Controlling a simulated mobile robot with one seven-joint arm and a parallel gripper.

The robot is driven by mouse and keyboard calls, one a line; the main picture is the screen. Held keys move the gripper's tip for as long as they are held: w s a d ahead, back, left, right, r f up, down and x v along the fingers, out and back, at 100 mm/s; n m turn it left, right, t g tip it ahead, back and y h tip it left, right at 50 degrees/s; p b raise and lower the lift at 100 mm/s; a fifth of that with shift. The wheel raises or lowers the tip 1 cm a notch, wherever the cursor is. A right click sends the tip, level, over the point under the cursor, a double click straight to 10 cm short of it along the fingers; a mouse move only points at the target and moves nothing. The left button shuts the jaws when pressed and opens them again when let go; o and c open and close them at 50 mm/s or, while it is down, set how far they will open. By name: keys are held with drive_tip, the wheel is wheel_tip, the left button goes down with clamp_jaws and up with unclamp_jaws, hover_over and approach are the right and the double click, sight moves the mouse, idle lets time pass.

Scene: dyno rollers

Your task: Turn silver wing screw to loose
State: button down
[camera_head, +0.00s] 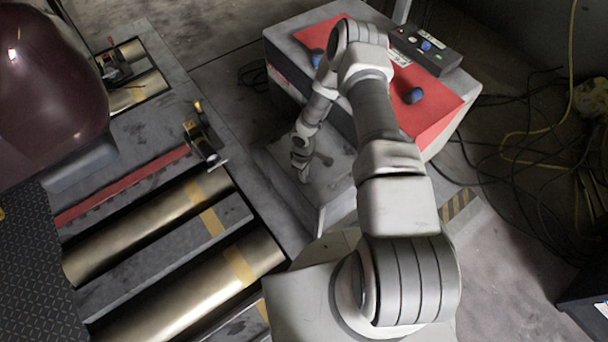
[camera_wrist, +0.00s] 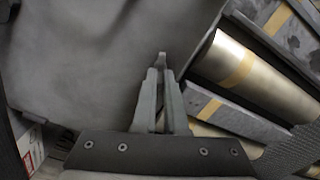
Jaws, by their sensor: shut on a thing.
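The silver wing screw (camera_wrist: 162,59) shows in the wrist view as a small grey piece at my fingertips. My gripper (camera_wrist: 162,76) is shut on it, with both fingers close together on either side. Most of the screw is hidden by the fingers, so I cannot tell how far it is turned. In the head view my gripper (camera_head: 304,174) points down at a grey metal plate beside the rollers. The screw cannot be made out there.
Brass-coloured rollers (camera_head: 217,285) with yellow bands lie to the left of my arm. A red-topped box (camera_head: 440,110) with blue knobs stands behind the gripper. A dark control box (camera_head: 425,47) sits on it. Cables (camera_head: 520,150) lie on the floor at right.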

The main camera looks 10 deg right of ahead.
drive_tip(key=n+b, duration=0.1)
drive_tip(key=n, duration=0.5)
drive_tip(key=shift+s+n+b, duration=0.1)
drive_tip(key=shift+n+b, duration=0.2)
drive_tip(key=shift+b, duration=0.05)
drive_tip(key=n, duration=0.6)
drive_tip(key=shift+s, duration=0.15)
drive_tip(key=c, duration=1)
unclamp_jaws()
drive_tip(key=shift+o, duration=0.2)
wheel_tip(320, 180, up, 17)
drive_tip(key=p, duration=0.5)
drive_tip(key=shift+r, duration=0.2)
